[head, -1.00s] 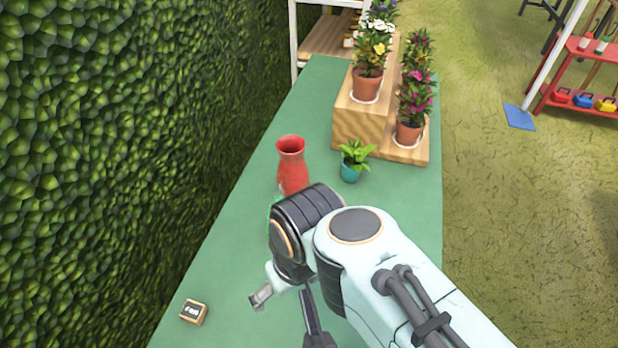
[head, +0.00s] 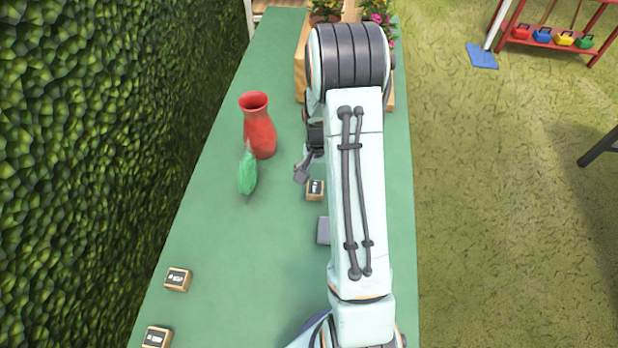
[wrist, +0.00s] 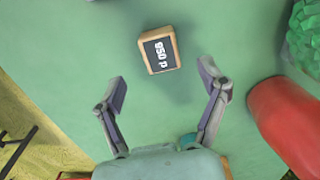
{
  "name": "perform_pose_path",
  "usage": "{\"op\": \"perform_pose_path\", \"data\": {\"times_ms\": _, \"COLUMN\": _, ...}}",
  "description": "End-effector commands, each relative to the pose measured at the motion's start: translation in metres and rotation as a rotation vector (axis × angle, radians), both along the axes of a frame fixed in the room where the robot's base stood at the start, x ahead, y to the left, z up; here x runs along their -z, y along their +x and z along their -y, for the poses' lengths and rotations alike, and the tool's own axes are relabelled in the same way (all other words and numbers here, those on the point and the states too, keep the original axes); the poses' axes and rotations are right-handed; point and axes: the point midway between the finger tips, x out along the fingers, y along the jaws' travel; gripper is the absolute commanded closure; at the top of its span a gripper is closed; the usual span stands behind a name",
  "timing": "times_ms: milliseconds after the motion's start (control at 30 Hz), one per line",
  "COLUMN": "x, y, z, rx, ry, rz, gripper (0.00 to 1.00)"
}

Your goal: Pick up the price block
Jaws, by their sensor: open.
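A price block (head: 315,190) with a wooden edge and a dark face lies on the green table, just left of my arm in the head view. In the wrist view a price block (wrist: 160,51) reads "950 P" and lies slightly tilted, ahead of my fingertips and roughly centred between them. My gripper (wrist: 161,78) is open and empty, its two fingers spread wider than the block, with no contact visible. In the head view one finger shows close to the block and my arm hides the rest. Two more price blocks (head: 177,279) (head: 156,338) lie at the front left.
A red vase (head: 258,128) stands on the table (head: 235,240) left of my gripper, with a green bundle (head: 247,172) beside it. A grey flat object (head: 323,231) lies partly behind my arm. Flowers on a wooden stand (head: 300,75) are at the back. A hedge borders the left.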

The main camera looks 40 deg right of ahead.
Motion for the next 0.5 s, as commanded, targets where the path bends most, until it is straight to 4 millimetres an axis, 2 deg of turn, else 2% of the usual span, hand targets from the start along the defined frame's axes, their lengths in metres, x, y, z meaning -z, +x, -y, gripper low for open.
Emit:
{"op": "perform_pose_path", "data": {"times_ms": 233, "x": 0.040, "y": 0.000, "z": -0.001, "rx": -0.002, "ry": 0.001, "rz": -0.003, "gripper": 0.26}}
{"op": "perform_pose_path", "data": {"times_ms": 333, "x": 0.049, "y": 0.000, "z": -0.001, "rx": -0.002, "ry": 0.000, "rz": -0.001, "gripper": 0.26}}
{"op": "perform_pose_path", "data": {"times_ms": 500, "x": 0.053, "y": 0.000, "z": -0.001, "rx": -0.003, "ry": 0.000, "rz": -0.001, "gripper": 0.26}}
